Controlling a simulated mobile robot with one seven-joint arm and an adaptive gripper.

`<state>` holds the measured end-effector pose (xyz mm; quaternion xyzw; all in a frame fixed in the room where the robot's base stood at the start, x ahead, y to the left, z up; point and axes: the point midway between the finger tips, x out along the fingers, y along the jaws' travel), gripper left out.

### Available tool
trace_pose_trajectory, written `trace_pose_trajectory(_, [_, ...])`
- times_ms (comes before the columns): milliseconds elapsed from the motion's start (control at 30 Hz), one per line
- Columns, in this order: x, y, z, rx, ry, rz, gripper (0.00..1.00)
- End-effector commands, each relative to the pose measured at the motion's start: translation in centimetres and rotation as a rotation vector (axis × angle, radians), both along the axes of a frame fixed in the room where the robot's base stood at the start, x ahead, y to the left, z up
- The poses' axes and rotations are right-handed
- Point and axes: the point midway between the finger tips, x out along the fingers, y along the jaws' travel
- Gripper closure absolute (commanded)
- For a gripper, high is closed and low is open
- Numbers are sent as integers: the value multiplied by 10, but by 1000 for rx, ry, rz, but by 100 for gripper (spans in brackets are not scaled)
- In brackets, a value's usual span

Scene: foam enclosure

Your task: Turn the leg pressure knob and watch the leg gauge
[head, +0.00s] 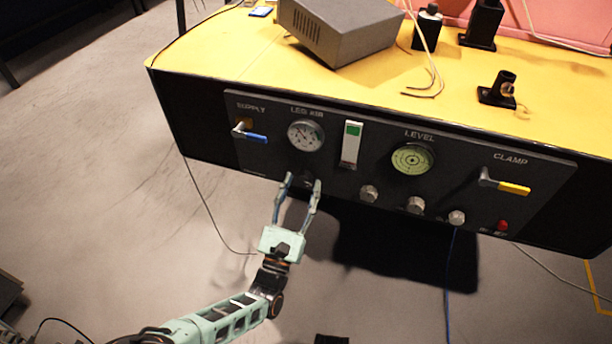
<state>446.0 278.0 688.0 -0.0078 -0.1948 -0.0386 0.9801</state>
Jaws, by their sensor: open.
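The leg gauge (306,136), a round white dial under the label "LEG AIR", sits on the left half of the dark front panel (270,160). Its face is in clear view, but the needle is too small to read. My gripper (303,182) is open just below the gauge, its two fingers pointing up at the panel's lower edge. The leg pressure knob is not clearly visible. A small dark shape shows between the fingertips, and I cannot tell whether it is the knob or whether the fingers touch it.
Left of the gauge is the blue supply lever (255,138). To its right are a green-and-white indicator (351,145), the level dial (412,159), several silver knobs (415,205), a yellow clamp lever (513,188) and a red button (502,225). A grey box (340,30) stands on the yellow top.

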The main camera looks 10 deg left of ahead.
Motion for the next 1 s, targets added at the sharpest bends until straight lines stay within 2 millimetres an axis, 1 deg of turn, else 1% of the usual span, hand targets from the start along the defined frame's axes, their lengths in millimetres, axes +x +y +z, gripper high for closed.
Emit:
trace_pose_trajectory(267, [0,0,1,1,1,1,56])
trace_pose_trajectory(367, [0,0,1,1,0,1,66])
trace_pose_trajectory(600, [0,0,1,0,1,1,92])
trace_pose_trajectory(667, [0,0,1,0,0,1,98])
trace_pose_trajectory(867, [1,0,1,14,0,0,98])
trace_pose_trajectory(1000, [1,0,1,56,-3,-2,98])
